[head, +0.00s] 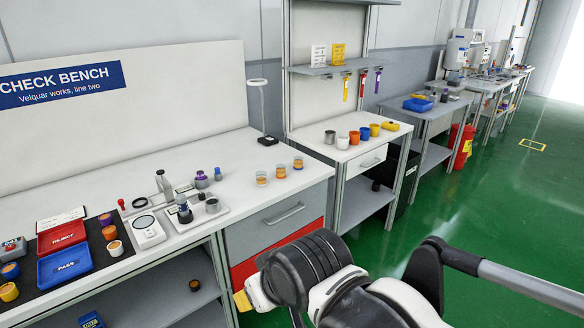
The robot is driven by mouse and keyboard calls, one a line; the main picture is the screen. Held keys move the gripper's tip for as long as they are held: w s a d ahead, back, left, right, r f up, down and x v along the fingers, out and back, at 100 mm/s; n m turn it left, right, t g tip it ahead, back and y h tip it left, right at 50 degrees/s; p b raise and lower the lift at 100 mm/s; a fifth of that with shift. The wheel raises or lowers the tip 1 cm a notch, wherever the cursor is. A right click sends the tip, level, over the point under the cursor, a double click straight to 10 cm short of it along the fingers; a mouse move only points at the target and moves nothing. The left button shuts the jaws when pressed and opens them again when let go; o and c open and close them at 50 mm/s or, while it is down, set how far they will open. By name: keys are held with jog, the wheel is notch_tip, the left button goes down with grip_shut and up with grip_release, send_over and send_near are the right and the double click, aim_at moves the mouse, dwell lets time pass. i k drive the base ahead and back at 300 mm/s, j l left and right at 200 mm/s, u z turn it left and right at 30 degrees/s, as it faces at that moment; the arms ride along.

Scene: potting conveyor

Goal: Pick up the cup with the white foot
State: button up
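Several small cups stand on the check bench (215,150). At its left, beside the trays, are a purple and orange cup (105,218), an orange cup (109,233) and a whitish cup with an orange top (115,249). A blue cup (10,271) and a yellow cup (9,292) are at the left edge. Three pale cups with orange bands stand towards the right end, the middle one here (281,172). My arm crosses the lower right; my gripper does not show clearly.
A red tray (62,238) and blue tray (66,265) lie on a black mat. A gauge stand (184,210) and lamp (264,115) stand on the bench. The bench behind holds grey, white, orange (354,137), blue and yellow cups. Green floor at right is largely clear.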

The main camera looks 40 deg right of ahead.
aim_at(261, 176)
jog(key=i+l+z, duration=0.25)
jog(key=z, duration=0.25)
jog(key=i+l+z, duration=0.25)
jog(key=z, duration=0.2)
